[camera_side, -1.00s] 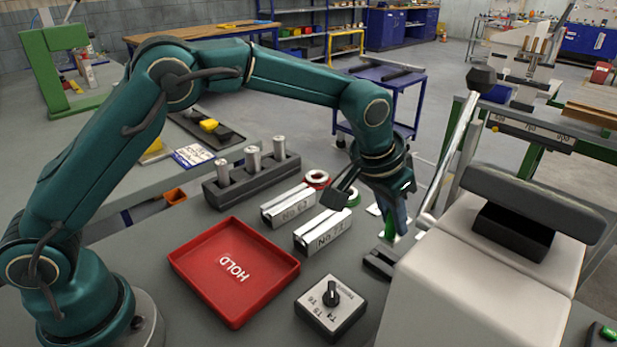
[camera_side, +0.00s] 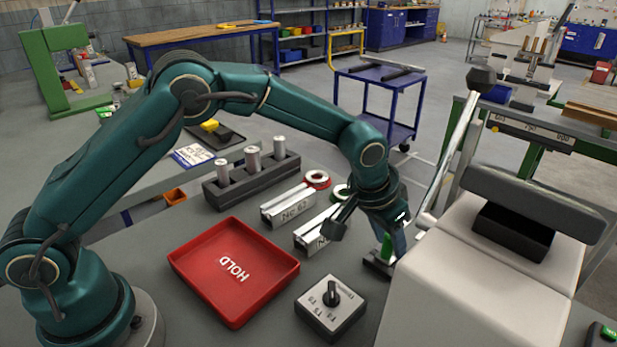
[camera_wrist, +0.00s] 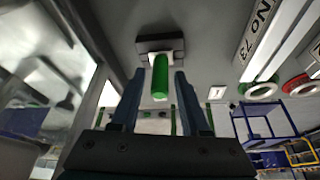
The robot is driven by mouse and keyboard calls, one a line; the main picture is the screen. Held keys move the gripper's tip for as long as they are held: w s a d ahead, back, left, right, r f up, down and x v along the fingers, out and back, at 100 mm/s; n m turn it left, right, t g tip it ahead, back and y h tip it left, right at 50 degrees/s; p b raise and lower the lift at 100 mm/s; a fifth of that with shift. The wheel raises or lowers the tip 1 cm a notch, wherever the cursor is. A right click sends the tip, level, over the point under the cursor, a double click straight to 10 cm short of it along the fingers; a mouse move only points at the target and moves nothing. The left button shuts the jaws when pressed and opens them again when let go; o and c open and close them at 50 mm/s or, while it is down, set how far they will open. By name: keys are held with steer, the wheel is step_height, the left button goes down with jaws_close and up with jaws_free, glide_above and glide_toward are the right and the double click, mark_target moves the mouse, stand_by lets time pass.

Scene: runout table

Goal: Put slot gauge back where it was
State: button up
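An upright green-handled piece, which I take to be the slot gauge (camera_wrist: 160,78), stands in a dark block (camera_wrist: 158,45) with a pale plate around its foot in the wrist view. In the side view the green handle (camera_side: 387,247) shows partly, beside my fingers, and the dark block (camera_side: 376,264) is low on the table. My gripper (camera_wrist: 156,90) is open. Its two blue fingers stand on either side of the green handle, with a gap visible on both sides. In the side view my gripper (camera_side: 399,242) points down and partly hides the handle.
A red HOLD tray (camera_side: 190,272) and a knob box (camera_side: 345,318) are to the left. Blocks No 62 (camera_side: 292,213) and No 73 (camera_side: 310,240), red (camera_side: 317,177) and green rings, and a rack of metal cylinders (camera_side: 245,183) stand behind. A pale machine (camera_side: 450,300) is close at right.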

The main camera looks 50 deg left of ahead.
steer(key=shift+r, duration=0.1)
steer(key=shift+r, duration=0.25)
steer(key=d+v, duration=0.1)
steer(key=v, duration=1)
steer(key=s+a+r+n, duration=0.1)
steer(key=s+a+r, duration=0.4)
steer(key=s+a, duration=0.4)
steer(key=s+a+f, duration=0.1)
steer(key=s+a, duration=0.1)
steer(key=s, duration=0.3)
steer(key=s+a+f+n+t+y, duration=0.1)
steer(key=s+a+f, duration=0.1)
steer(key=s, duration=0.4)
steer(key=shift+s+a+f+n, duration=0.3)
steer(key=shift+s+f, duration=0.05)
